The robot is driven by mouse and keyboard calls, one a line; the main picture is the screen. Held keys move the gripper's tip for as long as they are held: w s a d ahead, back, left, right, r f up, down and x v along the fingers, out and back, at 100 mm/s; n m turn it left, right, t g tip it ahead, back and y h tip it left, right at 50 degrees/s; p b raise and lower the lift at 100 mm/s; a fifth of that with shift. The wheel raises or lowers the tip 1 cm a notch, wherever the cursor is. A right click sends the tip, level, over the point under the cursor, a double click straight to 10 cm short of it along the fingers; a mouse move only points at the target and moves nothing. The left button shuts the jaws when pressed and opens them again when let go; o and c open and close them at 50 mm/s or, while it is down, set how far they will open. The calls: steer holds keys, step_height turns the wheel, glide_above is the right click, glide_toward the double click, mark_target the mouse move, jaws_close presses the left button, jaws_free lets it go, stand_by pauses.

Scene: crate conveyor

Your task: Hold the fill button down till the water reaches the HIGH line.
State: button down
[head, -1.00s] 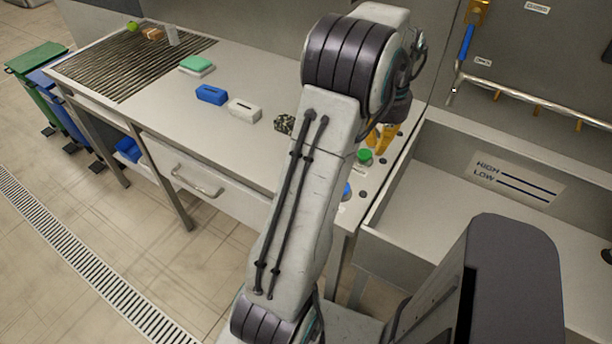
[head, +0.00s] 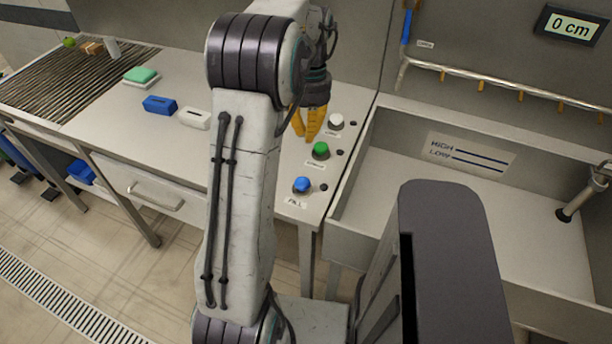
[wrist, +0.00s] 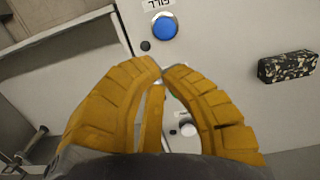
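The blue fill button (head: 302,185) sits on the counter's right end above a FILL label (head: 294,203); it is also in the wrist view (wrist: 164,26), uncovered. My gripper (head: 311,136) is over the counter, behind the blue button in the head view and close to the green button (head: 320,150). In the wrist view its yellow fingertips (wrist: 161,70) are together, empty and apart from the blue button. The sink wall has a HIGH line (head: 480,154) above a LOW line (head: 478,163). The display (head: 570,26) reads 0 cm. No water shows in the sink (head: 375,200).
A white button (head: 336,121) stands behind the green one. A pipe with several nozzles (head: 480,86) runs above the sink. A dark patterned block (wrist: 287,66) lies right of the blue button in the wrist view.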

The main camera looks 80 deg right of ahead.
mark_target(306, 183)
steer(key=f, duration=0.4)
steer(key=a+f, duration=0.1)
steer(key=f, duration=0.4)
steer(key=f+p, duration=0.1)
steer(key=f, duration=0.4)
steer(key=shift+a, duration=0.25)
step_height(306, 183, down, 2)
steer(key=shift+b, duration=1.05)
steer(key=shift+a, duration=0.15)
steer(key=shift+a+f, duration=0.1)
steer(key=shift+f, duration=0.05)
stand_by(4.9)
